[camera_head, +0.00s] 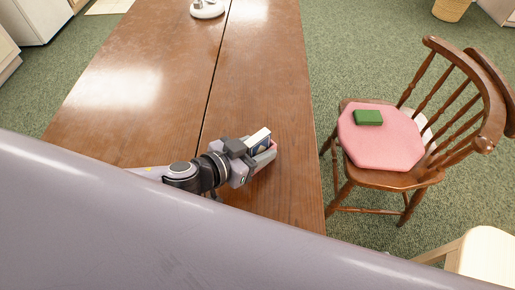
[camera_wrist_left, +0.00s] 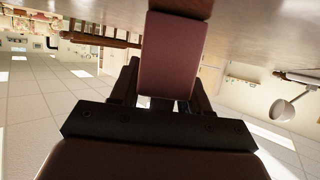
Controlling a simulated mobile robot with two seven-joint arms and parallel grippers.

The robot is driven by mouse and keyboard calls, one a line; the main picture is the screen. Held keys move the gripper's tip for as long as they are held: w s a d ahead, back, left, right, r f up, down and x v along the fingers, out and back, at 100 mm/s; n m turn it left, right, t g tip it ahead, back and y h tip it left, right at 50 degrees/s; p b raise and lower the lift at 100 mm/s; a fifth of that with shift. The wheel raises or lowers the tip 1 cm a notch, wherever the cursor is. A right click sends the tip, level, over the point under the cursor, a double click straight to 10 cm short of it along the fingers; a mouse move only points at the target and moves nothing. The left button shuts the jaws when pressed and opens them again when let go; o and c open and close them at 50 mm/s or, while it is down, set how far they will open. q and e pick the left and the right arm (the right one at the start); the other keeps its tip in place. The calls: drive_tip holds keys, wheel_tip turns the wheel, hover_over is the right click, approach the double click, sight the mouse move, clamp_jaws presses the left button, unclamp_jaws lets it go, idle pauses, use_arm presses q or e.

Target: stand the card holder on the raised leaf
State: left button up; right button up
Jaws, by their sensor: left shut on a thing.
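My left gripper (camera_head: 264,151) is over the right-hand part of the wooden table and is shut on a small box-like thing, which I take to be the card holder (camera_head: 258,139). It shows a pale face with some blue in the head view. In the left wrist view the card holder (camera_wrist_left: 168,55) shows a plain dull-pink face between the fingers, its far end close to the wood. I cannot tell whether it touches. The table leaf (camera_head: 268,75) right of the dark seam is flat. My right gripper is not in view.
A white round-based object (camera_head: 207,9) stands at the table's far end. A wooden chair with a pink cushion (camera_head: 380,138) stands right of the table, a green box (camera_head: 368,117) on its seat. A pale stool (camera_head: 485,257) is at lower right.

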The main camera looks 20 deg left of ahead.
use_arm(q)
drive_tip(key=shift+s+f+b, duration=0.25)
drive_tip(key=shift+f+b, duration=0.25)
drive_tip(key=shift+f, duration=0.15)
drive_tip(key=o, duration=1.1)
drive_tip(key=shift+s+f, duration=0.1)
drive_tip(key=shift+f, duration=0.05)
drive_tip(key=shift+c, duration=0.2)
drive_tip(key=shift+r, duration=0.25)
drive_tip(key=r+v, duration=0.1)
drive_tip(key=v, duration=1.1)
drive_tip(key=shift+w, duration=0.35)
